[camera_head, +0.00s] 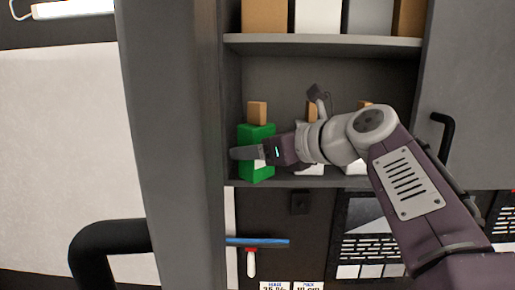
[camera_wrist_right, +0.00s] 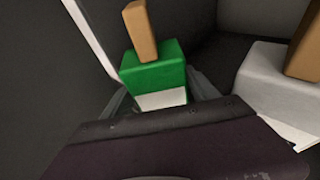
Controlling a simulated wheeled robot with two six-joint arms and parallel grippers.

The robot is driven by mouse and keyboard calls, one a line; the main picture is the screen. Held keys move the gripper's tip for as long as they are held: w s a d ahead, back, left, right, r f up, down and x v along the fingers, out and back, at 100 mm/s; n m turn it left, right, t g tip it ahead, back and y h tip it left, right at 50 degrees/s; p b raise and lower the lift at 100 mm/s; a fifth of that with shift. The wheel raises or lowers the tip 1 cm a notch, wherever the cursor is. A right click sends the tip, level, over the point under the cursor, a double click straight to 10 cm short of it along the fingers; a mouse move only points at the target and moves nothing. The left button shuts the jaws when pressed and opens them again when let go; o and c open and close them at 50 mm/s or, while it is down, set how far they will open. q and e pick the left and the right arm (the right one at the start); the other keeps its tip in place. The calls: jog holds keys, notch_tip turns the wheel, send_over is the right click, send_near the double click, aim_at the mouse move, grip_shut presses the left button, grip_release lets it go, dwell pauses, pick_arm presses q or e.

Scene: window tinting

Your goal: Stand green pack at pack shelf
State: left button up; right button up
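The green pack (camera_head: 257,137), with a white label and a tan block on top, stands roughly upright at the left end of the pack shelf (camera_head: 315,182). My right gripper (camera_head: 247,153) reaches in from the right, with one finger across the pack's front. In the right wrist view, the green pack (camera_wrist_right: 155,72) sits between the fingers, one on each side. I cannot tell whether they press on it. The other finger is hidden behind the pack in the head view. My left gripper is not in view.
White packs with tan tops stand to the right, partly hidden by my arm; one white pack (camera_wrist_right: 270,85) shows in the wrist view. A grey post (camera_head: 170,130) borders the shelf's left side. An upper shelf (camera_head: 320,42) holds several boxes. A blue squeegee (camera_head: 257,242) hangs below.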

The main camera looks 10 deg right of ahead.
jog(key=shift+w+a, duration=0.1)
jog(key=shift+w, duration=0.1)
jog(key=shift+r, duration=0.15)
jog(key=shift+s+d, duration=0.25)
jog(key=shift+s, duration=0.05)
jog(key=b+v, duration=0.2)
jog(key=v, duration=0.9)
jog(key=shift+s+r, duration=0.2)
jog(key=shift+s, duration=0.1)
jog(key=shift+d, duration=0.1)
